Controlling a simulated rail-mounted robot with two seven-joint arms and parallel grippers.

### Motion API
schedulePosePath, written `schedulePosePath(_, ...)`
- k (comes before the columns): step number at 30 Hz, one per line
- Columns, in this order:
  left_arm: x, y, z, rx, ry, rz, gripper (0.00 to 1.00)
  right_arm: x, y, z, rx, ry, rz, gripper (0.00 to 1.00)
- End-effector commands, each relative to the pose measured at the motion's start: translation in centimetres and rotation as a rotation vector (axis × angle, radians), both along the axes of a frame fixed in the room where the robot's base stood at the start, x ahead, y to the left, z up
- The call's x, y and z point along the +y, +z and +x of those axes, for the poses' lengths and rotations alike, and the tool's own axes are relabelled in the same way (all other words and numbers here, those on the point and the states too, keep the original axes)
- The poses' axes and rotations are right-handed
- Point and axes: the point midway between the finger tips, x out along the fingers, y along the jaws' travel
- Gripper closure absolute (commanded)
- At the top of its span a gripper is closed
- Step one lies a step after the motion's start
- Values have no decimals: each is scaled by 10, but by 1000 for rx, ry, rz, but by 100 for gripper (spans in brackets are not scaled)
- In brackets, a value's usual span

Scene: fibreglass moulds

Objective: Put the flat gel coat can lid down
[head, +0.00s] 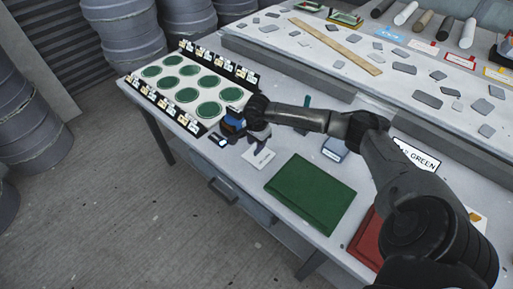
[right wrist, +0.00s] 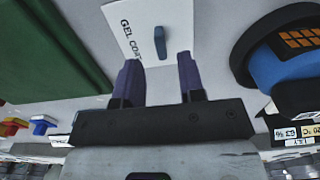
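My right gripper (head: 261,145) is low over the table, beside a white card (head: 256,158). In the right wrist view the gripper (right wrist: 158,65) has two purple fingers apart with nothing touching between them. The card (right wrist: 125,30) there reads "GEL COAT", the rest cut off or covered. A small blue-grey bar-like piece (right wrist: 160,42) shows over the card, just beyond the fingertips. I cannot tell whether it is the can lid. A blue and black round object (head: 233,122) stands left of the gripper; it also shows in the right wrist view (right wrist: 280,65). My left gripper is not in view.
A white board with green discs (head: 186,95) lies at the table's left end, edged by small labelled blocks. A green panel (head: 310,195) lies in front, with a red one (head: 368,240) to the right. A raised shelf (head: 300,50) with grey pieces runs behind.

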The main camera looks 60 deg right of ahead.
Motion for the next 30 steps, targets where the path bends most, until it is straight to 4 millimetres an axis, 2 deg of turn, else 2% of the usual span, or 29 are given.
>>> schedulePosePath(3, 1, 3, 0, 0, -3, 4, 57, 0, 25, 0, -2, 1, -2, 64)
schedulePosePath(9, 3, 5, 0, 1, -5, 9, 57, 0, 54, 0, -1, 0, 0, 64)
schedulePosePath(14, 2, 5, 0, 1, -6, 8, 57, 0, 68, 0, -1, 0, 1, 64)
schedulePosePath(17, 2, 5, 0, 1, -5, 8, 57, 12, 67, 3, -18, 3, 37, 64)
schedulePosePath(20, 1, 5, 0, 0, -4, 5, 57, 52, 54, 11, -79, 2, 162, 64)
schedulePosePath(23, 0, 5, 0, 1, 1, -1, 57, 123, 39, 20, -175, -38, 407, 64)
schedulePosePath(24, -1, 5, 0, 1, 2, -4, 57, 155, 36, 22, -213, -73, 533, 64)
schedulePosePath(27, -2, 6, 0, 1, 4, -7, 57, 232, 45, 23, -284, -220, 874, 64)
schedulePosePath(30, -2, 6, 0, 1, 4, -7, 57, 285, 66, 21, -308, -437, 1209, 64)
